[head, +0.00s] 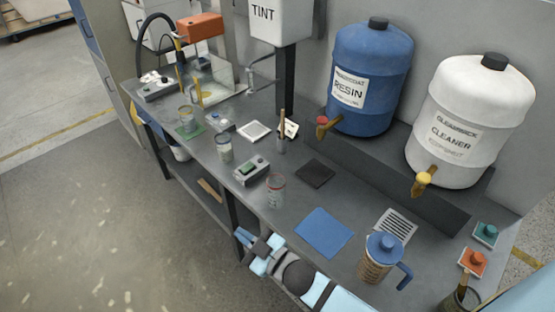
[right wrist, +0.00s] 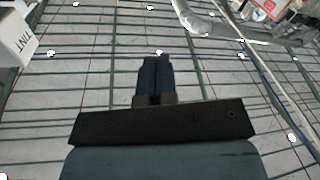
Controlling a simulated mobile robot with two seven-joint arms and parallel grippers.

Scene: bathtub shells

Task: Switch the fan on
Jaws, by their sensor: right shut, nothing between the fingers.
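No part is plainly recognisable as a fan. In the head view, a grey control box (head: 158,88) with small knobs or switches sits at the bench's far left end, beside a black hose (head: 150,27) and a clear enclosure (head: 217,78) with an orange block (head: 200,27) at its top. Whether the switch is on is too small to tell. My right gripper (head: 247,241) is at the bench's front edge, well apart from that box. In the right wrist view its dark fingers (right wrist: 154,78) are together and empty. My left gripper is not in view.
A blue resin drum (head: 372,75) and white cleaner drum (head: 470,120) stand behind. Floor (head: 110,220) left is clear.

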